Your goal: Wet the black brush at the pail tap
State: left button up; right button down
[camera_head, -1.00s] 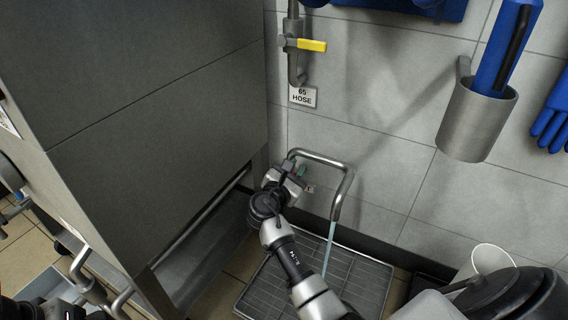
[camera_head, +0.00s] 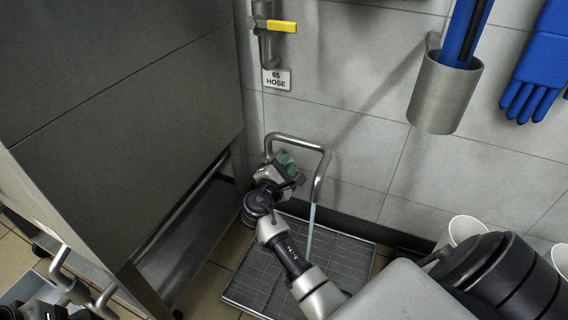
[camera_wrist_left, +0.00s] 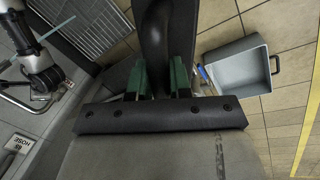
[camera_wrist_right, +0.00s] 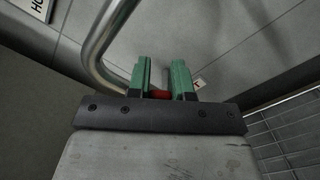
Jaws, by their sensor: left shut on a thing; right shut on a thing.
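In the head view, a bent steel tap pipe (camera_head: 322,168) stands out from the wall low down, with a stream of water (camera_head: 311,232) running from its end. My right gripper (camera_head: 287,163) is beside the pipe. In the right wrist view its green fingers (camera_wrist_right: 161,80) are shut on a small red piece (camera_wrist_right: 160,94), apparently the tap's handle. The pipe (camera_wrist_right: 98,42) curves just left of them. In the left wrist view my left gripper (camera_wrist_left: 166,78) is shut on a thick black piece, apparently the black brush (camera_wrist_left: 165,35); its bristles are not discernible.
A floor grate (camera_head: 345,262) lies under the stream. A large grey steel cabinet (camera_head: 120,120) closes off the left. A yellow-levered hose valve (camera_head: 282,27), a steel holder (camera_head: 445,95) and blue gloves (camera_head: 540,75) are on the wall. A grey bin (camera_wrist_left: 235,75) is on the floor.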

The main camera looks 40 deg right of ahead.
dwell(0.3)
jog(key=c, duration=1)
grip_release()
pick_arm(q)
jog(key=shift+r, duration=0.1)
jog(key=shift+r, duration=0.15)
notch_tip(320, 180, up, 4)
jog(key=p, duration=0.4)
pick_arm(e)
jog(key=v, duration=1.2)
jog(key=shift+f, duration=0.15)
